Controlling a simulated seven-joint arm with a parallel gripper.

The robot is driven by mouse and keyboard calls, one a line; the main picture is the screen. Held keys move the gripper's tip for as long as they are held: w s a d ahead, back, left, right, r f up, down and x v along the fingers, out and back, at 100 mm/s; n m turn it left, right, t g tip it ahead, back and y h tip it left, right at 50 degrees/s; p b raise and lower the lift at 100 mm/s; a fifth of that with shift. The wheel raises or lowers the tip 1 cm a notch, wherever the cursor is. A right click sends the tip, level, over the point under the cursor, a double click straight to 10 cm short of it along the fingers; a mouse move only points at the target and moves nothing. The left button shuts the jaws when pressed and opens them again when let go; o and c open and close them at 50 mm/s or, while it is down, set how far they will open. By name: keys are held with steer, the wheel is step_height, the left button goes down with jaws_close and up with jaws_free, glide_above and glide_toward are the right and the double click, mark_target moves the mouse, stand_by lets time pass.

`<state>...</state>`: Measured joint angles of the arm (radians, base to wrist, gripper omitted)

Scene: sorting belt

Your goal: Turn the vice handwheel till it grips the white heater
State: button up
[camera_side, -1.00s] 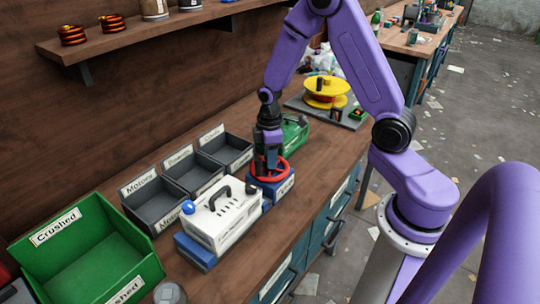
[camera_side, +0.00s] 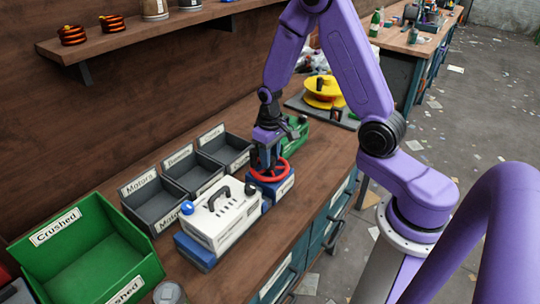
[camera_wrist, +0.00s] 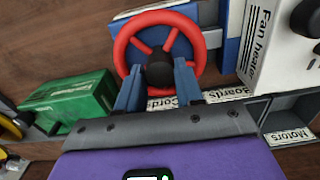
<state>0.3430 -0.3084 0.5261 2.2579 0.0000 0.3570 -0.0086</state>
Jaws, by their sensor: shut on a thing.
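The red handwheel (camera_side: 284,173) with a dark hub sits on the blue vice, whose end block (camera_side: 272,188) shows below it. My gripper (camera_side: 267,163) is at the wheel from above, shut on it. In the wrist view the blue fingers (camera_wrist: 158,88) stand either side of the dark hub, over the red rim (camera_wrist: 124,50). The white heater (camera_side: 222,214), labelled "Fan heater" in the wrist view (camera_wrist: 262,42), stands upright between the vice's end block and its front blue part (camera_side: 194,250). I cannot tell whether the jaws touch the heater.
Grey bins (camera_side: 154,206) with labels stand along the back of the bench. A large green "Crushed" bin (camera_side: 140,258) is at the near left. A green box (camera_wrist: 75,103) lies close to my gripper. The yellow reel (camera_side: 325,92) is farther back. The bench's right strip is clear.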

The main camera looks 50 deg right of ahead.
steer(key=shift+m, duration=0.6)
steer(key=o, duration=1)
steer(key=shift+r, duration=0.1)
steer(key=shift+r, duration=8.65)
steer(key=shift+a, duration=0.1)
